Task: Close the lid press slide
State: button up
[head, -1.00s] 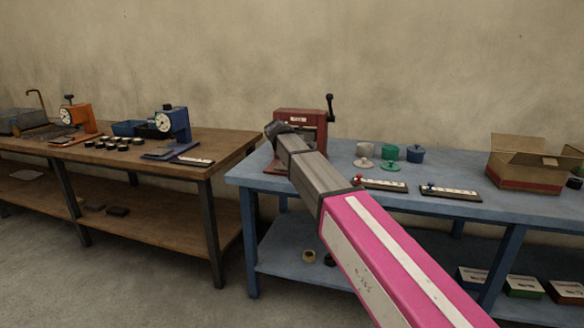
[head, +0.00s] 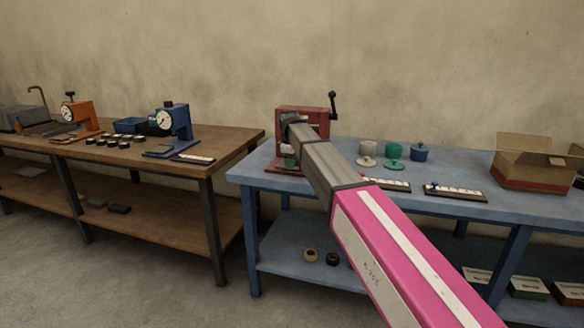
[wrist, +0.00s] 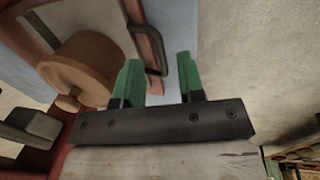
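The lid press is the red machine (head: 290,111) at the left end of the blue table, with a black crank on its right side. My arm covers much of its front. My gripper is at the press and shows in the wrist view (wrist: 160,82), its two green fingers apart with nothing held between them. A dark bent handle (wrist: 156,48) on a red strip lies just beyond the fingertips, roughly in line with the gap; I cannot tell whether they touch. A brown round piece with a small knob (wrist: 88,66) sits left of the fingers.
A brown bench (head: 225,150) with a blue dial press (head: 176,124) stands left, across a gap.

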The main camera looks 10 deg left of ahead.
jog(key=shift+w+f, duration=0.25)
jog(key=shift+f, duration=1.05)
jog(key=shift+c, duration=0.3)
grip_shut()
jog(key=shift+w, duration=0.1)
jog(key=w, duration=0.7)
jog(key=w+d, duration=0.1)
jog(key=w, duration=0.3)
jog(key=shift+w, duration=0.1)
jog(key=shift+d, duration=0.1)
jog(key=shift+o, duration=0.3)
grip_release()
jog(key=shift+w+d+f, duration=0.1)
